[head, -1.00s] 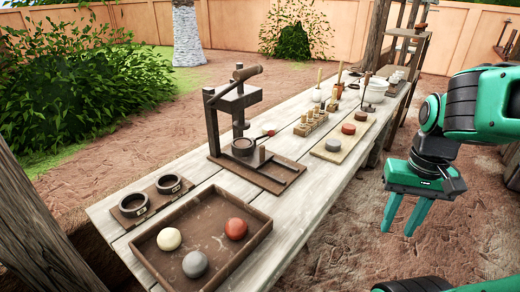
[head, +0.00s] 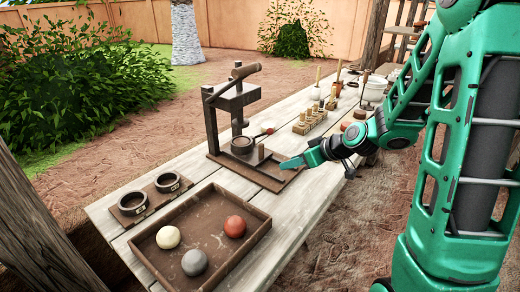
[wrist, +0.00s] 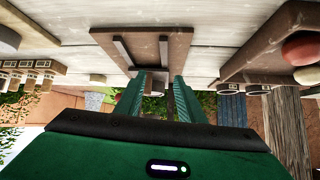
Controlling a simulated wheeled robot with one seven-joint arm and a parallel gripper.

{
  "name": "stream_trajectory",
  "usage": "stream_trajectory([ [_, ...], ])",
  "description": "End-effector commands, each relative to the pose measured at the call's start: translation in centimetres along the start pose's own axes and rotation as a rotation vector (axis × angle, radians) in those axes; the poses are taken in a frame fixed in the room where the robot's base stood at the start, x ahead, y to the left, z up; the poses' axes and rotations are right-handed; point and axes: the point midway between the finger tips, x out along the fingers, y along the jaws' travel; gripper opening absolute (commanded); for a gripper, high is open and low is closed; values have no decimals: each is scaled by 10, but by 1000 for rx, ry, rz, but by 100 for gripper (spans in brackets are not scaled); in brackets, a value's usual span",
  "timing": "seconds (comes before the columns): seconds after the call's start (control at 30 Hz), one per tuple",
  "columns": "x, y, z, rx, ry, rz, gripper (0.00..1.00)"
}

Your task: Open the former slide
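The former (head: 228,120) is a dark wooden press with a lever on top, standing on the table; its base with rails (head: 262,172) reaches toward the front right. A round dark ring (head: 242,146) sits under the press head, with a short light wooden peg (head: 261,153) beside it, toward the rail end. My gripper (head: 284,164) is at the right end of the base, pointing left toward the peg. In the wrist view my gripper (wrist: 158,95) has its two green fingers apart with nothing held between them; the base (wrist: 150,28) shows upside down beyond them.
A wooden tray (head: 165,262) with white, grey and red balls is at the front, and two rings on a board (head: 150,197) lie left of it. A stamp rack (head: 309,120) and pots stand farther back. Bare table (head: 285,215) lies in front of the base.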

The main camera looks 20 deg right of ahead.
Motion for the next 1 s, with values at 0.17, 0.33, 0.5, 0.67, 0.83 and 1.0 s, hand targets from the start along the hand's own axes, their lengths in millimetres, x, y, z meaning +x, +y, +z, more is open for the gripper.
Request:
stream_trajectory([
  [0.17, 34, 9, -31, -36, 190, 1, 36],
  [0.33, 45, 18, -48, -42, 292, 26, 36],
  [0.5, 52, 21, -55, -44, 320, 35, 36],
  [0.67, 72, 21, -61, -45, 319, 34, 36],
  [0.83, 101, 22, -70, -45, 319, 33, 36],
  [1.0, 127, 22, -79, -45, 319, 34, 36],
])
